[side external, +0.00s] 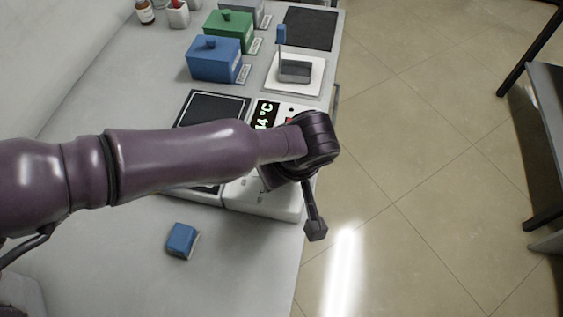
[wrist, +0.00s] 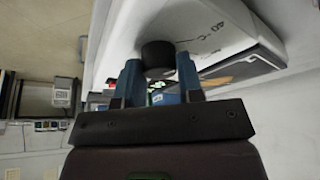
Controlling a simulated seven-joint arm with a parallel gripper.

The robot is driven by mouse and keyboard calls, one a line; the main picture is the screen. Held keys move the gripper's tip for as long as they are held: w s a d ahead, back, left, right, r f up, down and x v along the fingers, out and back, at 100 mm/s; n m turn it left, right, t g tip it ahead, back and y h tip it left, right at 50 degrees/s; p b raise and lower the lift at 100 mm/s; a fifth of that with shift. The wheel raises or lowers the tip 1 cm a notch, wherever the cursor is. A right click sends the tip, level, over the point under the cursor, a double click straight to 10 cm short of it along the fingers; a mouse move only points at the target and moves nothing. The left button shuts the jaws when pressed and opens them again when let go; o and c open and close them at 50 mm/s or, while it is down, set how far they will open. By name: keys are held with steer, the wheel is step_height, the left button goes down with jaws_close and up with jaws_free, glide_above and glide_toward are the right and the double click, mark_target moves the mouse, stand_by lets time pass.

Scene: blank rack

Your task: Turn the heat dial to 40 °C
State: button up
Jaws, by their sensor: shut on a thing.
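The heat dial (wrist: 157,53) is a dark round knob on the white front of the heating unit (wrist: 205,22). In the wrist view my gripper (wrist: 158,62) has one blue finger on each side of the dial and is shut on it. A printed 40 mark shows on the panel near the dial. In the side external view my wrist covers the dial and part of the panel of the heating unit (side external: 285,204).
A blue block (side external: 182,240) lies on the bench in front of the unit. Behind are a blue lidded box (side external: 214,60), a green lidded box (side external: 229,30) and a white balance-like device (side external: 312,77). The bench's right edge drops to the floor.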

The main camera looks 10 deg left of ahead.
steer(key=shift+n, duration=0.4)
steer(key=o, duration=0.9)
steer(key=v, duration=1.3)
steer(key=shift+w+d, duration=0.15)
